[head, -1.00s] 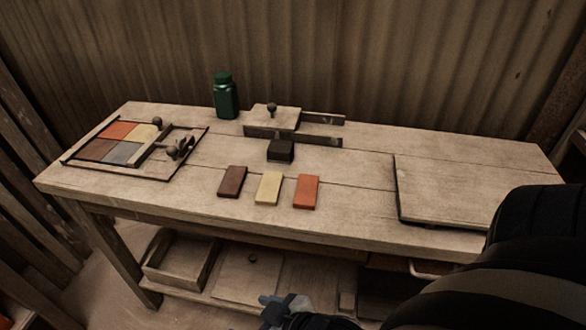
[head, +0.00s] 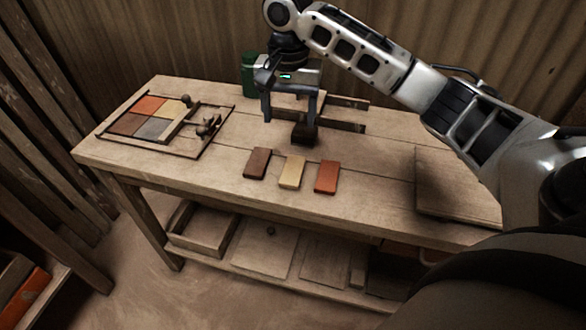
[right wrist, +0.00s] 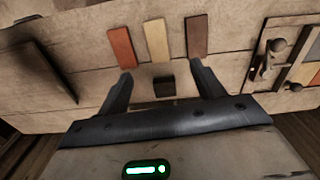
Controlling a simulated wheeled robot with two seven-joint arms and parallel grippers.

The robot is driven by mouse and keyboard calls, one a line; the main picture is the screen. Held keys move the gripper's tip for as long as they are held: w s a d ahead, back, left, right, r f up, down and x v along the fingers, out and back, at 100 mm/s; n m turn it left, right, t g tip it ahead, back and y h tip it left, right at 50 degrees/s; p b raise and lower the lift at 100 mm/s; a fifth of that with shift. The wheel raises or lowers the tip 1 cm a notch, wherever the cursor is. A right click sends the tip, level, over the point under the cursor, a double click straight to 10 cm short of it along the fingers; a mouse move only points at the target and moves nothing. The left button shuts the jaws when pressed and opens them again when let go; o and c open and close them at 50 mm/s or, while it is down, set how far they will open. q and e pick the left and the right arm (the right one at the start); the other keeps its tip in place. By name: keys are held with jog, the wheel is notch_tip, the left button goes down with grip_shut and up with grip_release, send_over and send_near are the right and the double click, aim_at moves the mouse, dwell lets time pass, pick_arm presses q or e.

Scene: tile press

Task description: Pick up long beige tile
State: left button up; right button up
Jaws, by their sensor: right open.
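The long beige tile (head: 292,172) lies flat on the workbench, between a dark brown tile (head: 257,163) on its left and an orange tile (head: 326,177) on its right. In the right wrist view the beige tile (right wrist: 156,41) lies beyond the fingertips, with gaps to its neighbours. My right gripper (head: 289,118) is open and empty. It hangs above the bench behind the tile row, near a small dark block (head: 304,133). The block (right wrist: 164,87) shows between the fingers in the right wrist view. My left gripper is not in view.
A framed tray (head: 118,146) with coloured tiles and knobs lies at the bench's left. A green bottle (head: 249,76) and a wooden press-like fixture (head: 345,118) stand behind my gripper. A flat board (head: 455,185) lies at the right. Bench space in front of the tiles is clear.

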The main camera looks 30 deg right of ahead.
send_over(293, 169)
jog(key=shift+m, duration=0.3)
notch_tip(293, 169, down, 9)
jog(key=shift+w+a+f, duration=0.1)
jog(key=shift+f, duration=0.05)
notch_tip(293, 169, down, 6)
jog(key=shift+r, duration=0.15)
jog(key=c, duration=1.1)
